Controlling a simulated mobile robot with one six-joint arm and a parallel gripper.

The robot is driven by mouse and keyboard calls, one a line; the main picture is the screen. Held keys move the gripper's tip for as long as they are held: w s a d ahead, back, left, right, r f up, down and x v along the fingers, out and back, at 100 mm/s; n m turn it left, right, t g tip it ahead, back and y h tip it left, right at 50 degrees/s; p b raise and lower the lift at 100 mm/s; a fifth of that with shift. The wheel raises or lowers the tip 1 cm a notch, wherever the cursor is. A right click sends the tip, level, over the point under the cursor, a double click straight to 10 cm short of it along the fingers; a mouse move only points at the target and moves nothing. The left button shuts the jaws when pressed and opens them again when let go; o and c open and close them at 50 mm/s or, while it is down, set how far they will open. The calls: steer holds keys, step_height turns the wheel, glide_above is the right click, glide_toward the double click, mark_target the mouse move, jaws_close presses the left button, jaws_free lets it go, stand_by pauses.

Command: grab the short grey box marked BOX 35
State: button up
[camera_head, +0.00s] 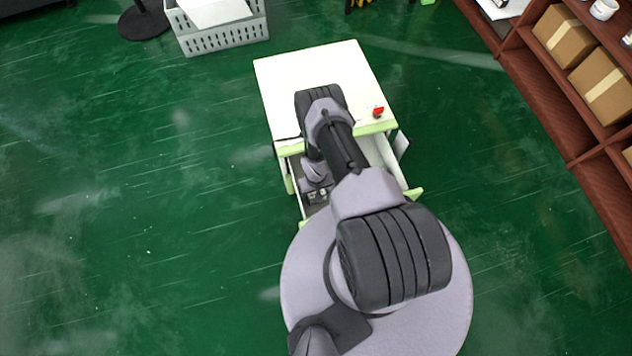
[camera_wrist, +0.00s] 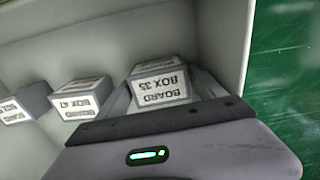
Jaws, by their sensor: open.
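The short grey box marked BOX 35 (camera_wrist: 158,84) sits in the open drawer in the wrist view, its white label upside down. My gripper (camera_wrist: 163,94) is open, with one finger showing at each side of this box. Its fingers reach down beside the box; whether they touch it I cannot tell. In the head view my arm reaches down into the open drawer (camera_head: 388,155) of the white cabinet, and BOX 35 cannot be made out there.
Two more labelled grey boxes, a middle one (camera_wrist: 80,98) and a left one (camera_wrist: 24,104), stand in a row left of BOX 35. The drawer wall (camera_wrist: 235,40) is close on the right. A red button (camera_head: 378,112) is on the cabinet (camera_head: 290,80). Brown shelving (camera_head: 545,95) stands at right.

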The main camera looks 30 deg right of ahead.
steer(key=c, duration=1.3)
